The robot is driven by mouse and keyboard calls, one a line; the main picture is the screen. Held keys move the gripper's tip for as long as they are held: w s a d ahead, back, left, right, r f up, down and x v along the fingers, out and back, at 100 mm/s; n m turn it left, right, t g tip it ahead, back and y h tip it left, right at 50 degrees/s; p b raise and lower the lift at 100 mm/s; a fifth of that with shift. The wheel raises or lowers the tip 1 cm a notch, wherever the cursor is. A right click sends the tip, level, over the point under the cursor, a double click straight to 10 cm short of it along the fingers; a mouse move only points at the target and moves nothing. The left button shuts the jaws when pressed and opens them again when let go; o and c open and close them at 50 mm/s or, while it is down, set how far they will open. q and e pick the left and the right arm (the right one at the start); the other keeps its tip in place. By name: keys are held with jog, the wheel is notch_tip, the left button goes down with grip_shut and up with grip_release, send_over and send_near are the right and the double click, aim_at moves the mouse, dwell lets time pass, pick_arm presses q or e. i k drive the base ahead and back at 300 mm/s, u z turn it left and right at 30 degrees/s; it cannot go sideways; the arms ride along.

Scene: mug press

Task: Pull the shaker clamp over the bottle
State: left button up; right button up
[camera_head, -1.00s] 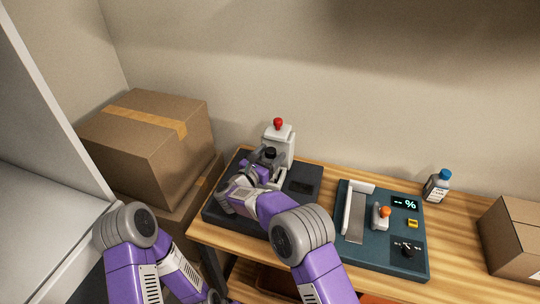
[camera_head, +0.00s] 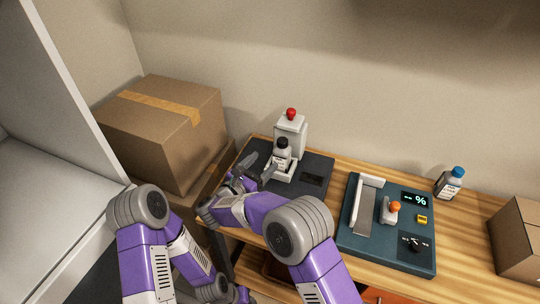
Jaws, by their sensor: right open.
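The bottle (camera_head: 281,163), with a black cap and pale label, stands upright in the white shaker (camera_head: 292,132) on a dark base. A red knob tops the shaker's white post behind the bottle. I cannot tell which part is the clamp, or whether it is over the bottle. My right gripper (camera_head: 257,167) is open, just left of the bottle, with its grey fingers pointing towards it. Nothing shows between the fingers. My left arm hangs at the lower left, and its gripper is not clearly in view.
A teal device (camera_head: 388,246) with an orange-topped lever and a display stands right of the shaker base (camera_head: 318,170). A blue-capped bottle (camera_head: 449,184) stands behind it.

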aim_at(289, 120)
jog(key=k, duration=1)
